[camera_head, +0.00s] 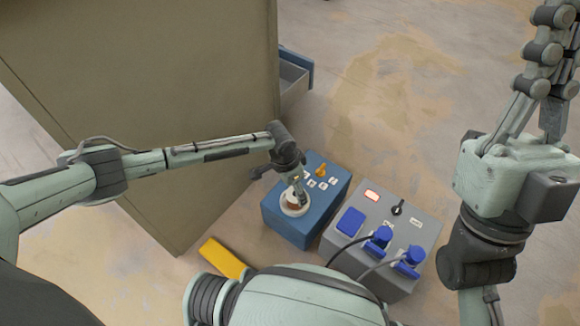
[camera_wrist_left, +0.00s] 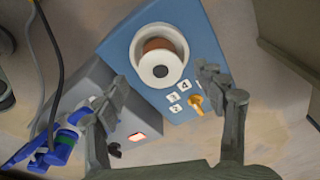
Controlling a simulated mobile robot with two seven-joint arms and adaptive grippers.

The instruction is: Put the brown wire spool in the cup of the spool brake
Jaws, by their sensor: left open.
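The brown wire spool (camera_wrist_left: 154,45) has a white end flange with a dark centre hole. It sits within the round white cup (camera_wrist_left: 181,39) on top of the blue spool brake box (camera_wrist_left: 121,48). How deep it sits I cannot tell. In the head view the blue box (camera_head: 289,231) stands on the floor, and the spool (camera_head: 293,206) is partly hidden by my left gripper. My left gripper (camera_head: 298,188) is open over the cup, its fingers apart near the spool in the wrist view (camera_wrist_left: 163,78). My right gripper (camera_head: 549,65) is raised at the upper right, away from the boxes.
A grey socket box (camera_head: 343,248) with blue plugs and cables stands close to the blue box. The blue box carries a yellow knob (camera_head: 321,170) and number labels. A yellow block (camera_head: 223,258) lies left of it. A large tan cabinet (camera_head: 150,95) stands behind my left arm.

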